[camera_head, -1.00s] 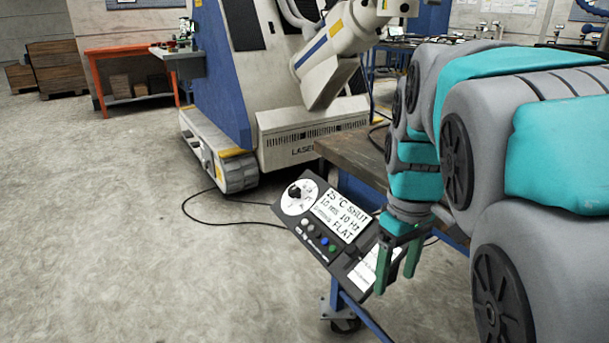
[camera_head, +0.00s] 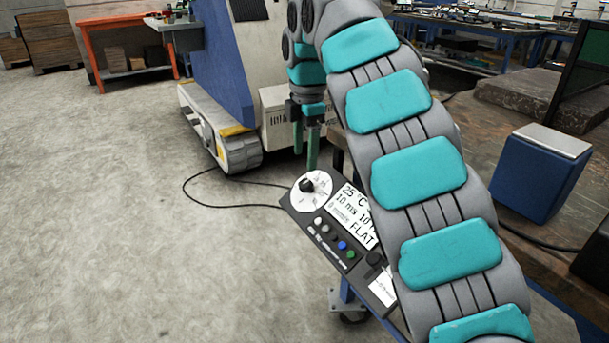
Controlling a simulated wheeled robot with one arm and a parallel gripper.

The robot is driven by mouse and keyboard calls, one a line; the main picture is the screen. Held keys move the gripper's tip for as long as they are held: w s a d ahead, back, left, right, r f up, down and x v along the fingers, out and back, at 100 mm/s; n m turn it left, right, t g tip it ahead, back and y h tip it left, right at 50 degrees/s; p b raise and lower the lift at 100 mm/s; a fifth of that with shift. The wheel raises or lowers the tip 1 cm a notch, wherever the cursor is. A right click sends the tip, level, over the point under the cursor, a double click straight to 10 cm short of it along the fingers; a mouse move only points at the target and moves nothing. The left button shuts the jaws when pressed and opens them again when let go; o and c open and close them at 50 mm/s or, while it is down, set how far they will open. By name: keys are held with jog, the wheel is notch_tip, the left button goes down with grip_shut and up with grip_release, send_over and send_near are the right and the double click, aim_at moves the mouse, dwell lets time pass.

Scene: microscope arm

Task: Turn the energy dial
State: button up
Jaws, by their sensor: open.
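The control panel (camera_head: 325,236) is a dark, tilted box at the table's front edge. At its upper left is a round white dial plate with a black knob (camera_head: 307,186). A second black knob (camera_head: 375,258) sits at its lower right, partly beside my arm. I cannot read which of the two is marked energy. My gripper (camera_head: 306,158) is open and empty, fingers pointing down. In the picture it is just above the white dial, apart from the knob; its exact depth is unclear. My arm hides the panel's right part.
Several small coloured buttons (camera_head: 342,245) and a white display (camera_head: 352,210) lie between the knobs. A blue box (camera_head: 541,173) stands on the table to the right. A large white and blue machine (camera_head: 228,150) stands behind. A black cable (camera_head: 228,206) lies on the floor.

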aim_at(304, 182)
jog(key=shift+w+f, duration=0.2)
jog(key=shift+f, duration=3.65)
jog(key=shift+a, duration=0.1)
grip_shut()
